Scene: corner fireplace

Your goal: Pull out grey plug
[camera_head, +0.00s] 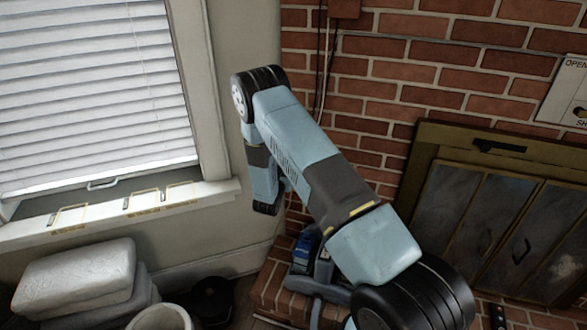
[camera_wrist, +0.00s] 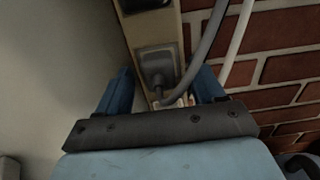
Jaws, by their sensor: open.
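The grey plug (camera_wrist: 155,65) sits in a beige vertical outlet strip (camera_wrist: 168,22) in the wrist view. A grey cord (camera_wrist: 205,62) curves from its lower end and runs upward to the right. My gripper (camera_wrist: 163,80) is open, with one blue finger on each side of the strip and the plug between and a little beyond them. I cannot tell whether the fingers touch anything. In the head view my arm reaches down into the corner beside the brick wall, and the plug and fingertips are hidden there.
A second, darker plug (camera_wrist: 145,4) is at the top of the strip. A white cable (camera_wrist: 237,45) runs alongside the brick wall (camera_wrist: 290,45). In the head view, a window with blinds (camera_head: 90,90), stacked white bags (camera_head: 80,280) and a fireplace (camera_head: 490,220) surround the corner.

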